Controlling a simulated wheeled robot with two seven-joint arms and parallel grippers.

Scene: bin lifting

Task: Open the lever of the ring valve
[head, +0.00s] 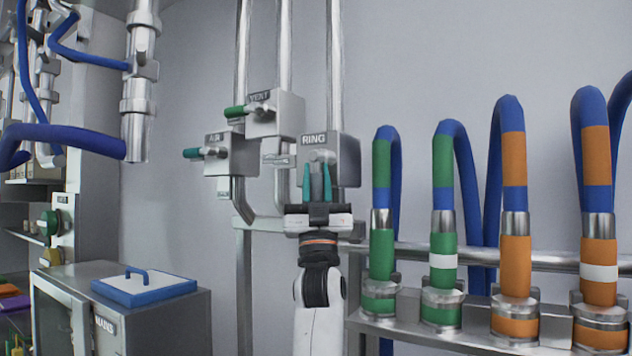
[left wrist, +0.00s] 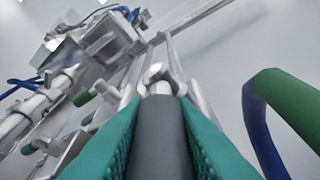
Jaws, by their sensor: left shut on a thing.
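The ring valve (head: 347,160) is a grey box labelled RING on the rightmost of three vertical pipes. Its lever (head: 316,184) has a grey grip and points down and outward from the box. My left gripper (head: 316,172) comes up from below, with its teal fingers on either side of the lever, shut on it. In the left wrist view the grey lever grip (left wrist: 158,135) fills the gap between the teal fingers, with a shiny metal joint at its far end. The fingers hide part of the lever. My right gripper is not in view.
The vent valve (head: 280,115) and air valve (head: 235,158) sit to the left, their green handles pointing left. Green and orange hose fittings (head: 447,260) stand close on the right along a metal rail. A metal cabinet with a blue-edged lid (head: 145,287) stands lower left.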

